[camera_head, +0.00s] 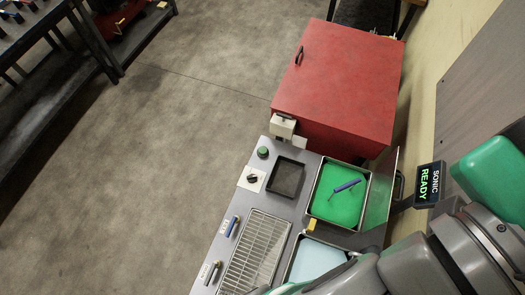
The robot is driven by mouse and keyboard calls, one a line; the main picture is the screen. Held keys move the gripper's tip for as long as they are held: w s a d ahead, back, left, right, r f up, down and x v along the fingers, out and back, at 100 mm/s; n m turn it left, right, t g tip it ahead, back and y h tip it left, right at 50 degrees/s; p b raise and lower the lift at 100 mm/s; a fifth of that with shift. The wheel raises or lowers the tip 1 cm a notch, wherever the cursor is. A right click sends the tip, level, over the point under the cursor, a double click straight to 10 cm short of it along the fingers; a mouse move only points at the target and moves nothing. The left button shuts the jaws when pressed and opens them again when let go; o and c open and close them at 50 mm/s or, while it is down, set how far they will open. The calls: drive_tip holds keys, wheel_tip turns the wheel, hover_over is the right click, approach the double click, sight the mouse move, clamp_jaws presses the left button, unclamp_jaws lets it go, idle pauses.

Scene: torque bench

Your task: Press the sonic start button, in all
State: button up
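A round green button (263,152) sits near the far left corner of the grey bench top (300,209). It looks like the sonic start button, but I can read no label on it. Below it is a dark knob (252,177) on a white plate. A sign (428,185) at the right reads "SONIC READY". My grey and green arm fills the lower right corner. My gripper's fingertips are not visible.
A black square tray (287,178) lies between button and basin. A red cabinet (340,85) and a small cream box (283,126) stand beyond.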

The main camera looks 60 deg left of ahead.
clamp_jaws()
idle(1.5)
